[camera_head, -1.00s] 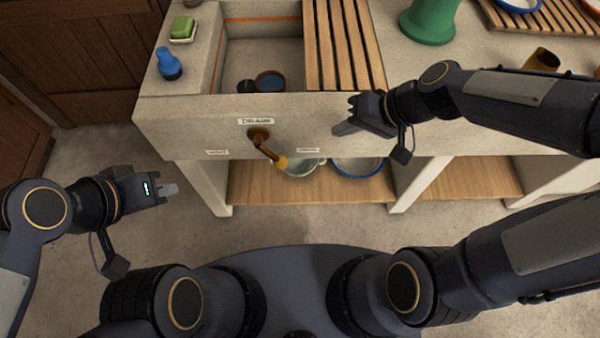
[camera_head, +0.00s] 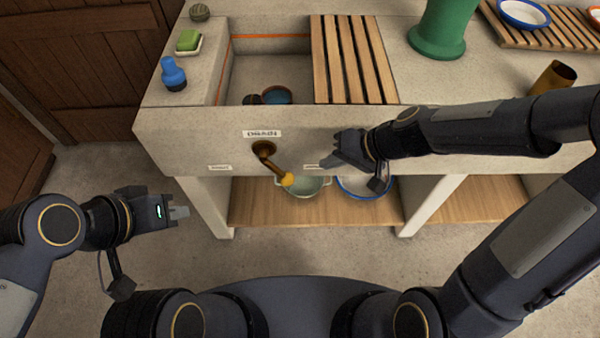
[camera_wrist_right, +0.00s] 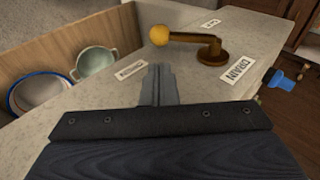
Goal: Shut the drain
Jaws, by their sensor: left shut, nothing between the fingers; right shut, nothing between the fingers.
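The drain lever (camera_head: 268,158) is a brass handle with a yellow knob on the front face of the stone sink, under a label reading DRAIN (camera_head: 262,133). In the head view it slants down and to the right, with the knob near the right-hand small label. In the right wrist view the lever (camera_wrist_right: 195,42) lies beyond my fingertips. My right gripper (camera_head: 328,162) is shut and empty, to the right of the knob and apart from it. My left gripper (camera_head: 182,212) is shut and empty, low at the left, away from the sink.
The sink basin (camera_head: 270,72) holds a dark round thing and a blue-topped one. A slatted wooden board (camera_head: 350,60) covers its right side. A blue bottle (camera_head: 173,74) and green soap (camera_head: 188,40) stand at left. Bowls (camera_head: 365,187) sit on the shelf below.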

